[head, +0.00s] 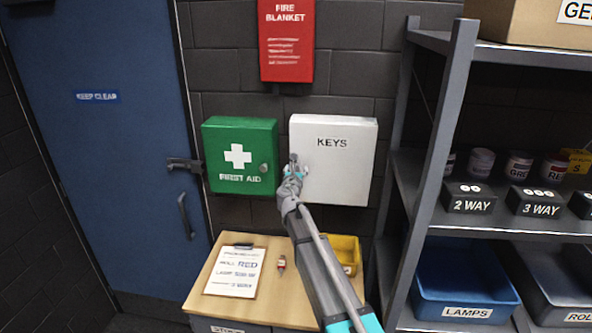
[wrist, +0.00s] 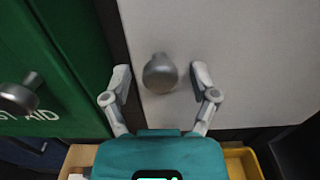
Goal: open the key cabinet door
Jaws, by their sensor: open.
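The key cabinet (head: 345,165) is a white box marked KEYS on the dark wall, and its door looks shut. In the wrist view the white door (wrist: 245,60) fills the right side, with a round grey knob (wrist: 160,73) near its left edge. My gripper (wrist: 160,80) is open, with one finger on each side of the knob and a gap on both sides. In the head view my gripper (head: 293,168) is at the lower left of the cabinet and hides the knob.
A green first aid cabinet (head: 240,155) with its own knob (wrist: 18,98) hangs close on the left. Below are a wooden-topped unit with a clipboard (head: 235,270) and a yellow bin (head: 346,250). A grey shelf rack (head: 440,150) stands on the right. A red fire blanket box (head: 287,40) hangs above.

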